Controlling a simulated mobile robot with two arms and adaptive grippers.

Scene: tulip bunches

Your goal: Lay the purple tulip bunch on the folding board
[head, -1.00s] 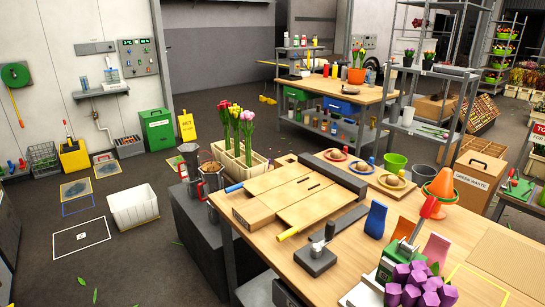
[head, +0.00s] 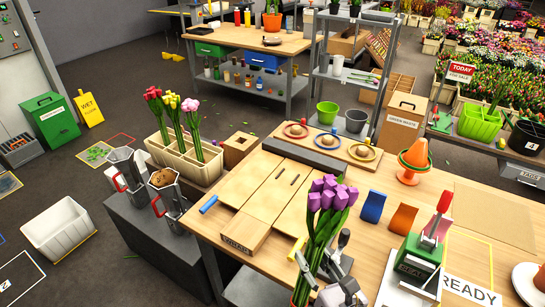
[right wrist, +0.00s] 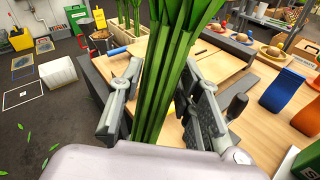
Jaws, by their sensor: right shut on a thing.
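The purple tulip bunch (head: 328,195) is upright in the head view, blooms on top, in front of the folding board's near right part. My right gripper (head: 322,268) is shut on its green stems, which also show between the fingers in the right wrist view (right wrist: 160,85). The blooms are out of the wrist view. The folding board (head: 262,200), with pale wooden panels and a dark bar at its far end, lies on the workbench. The bunch hides part of its near right side. My left gripper is not in view.
The board's top looks clear.

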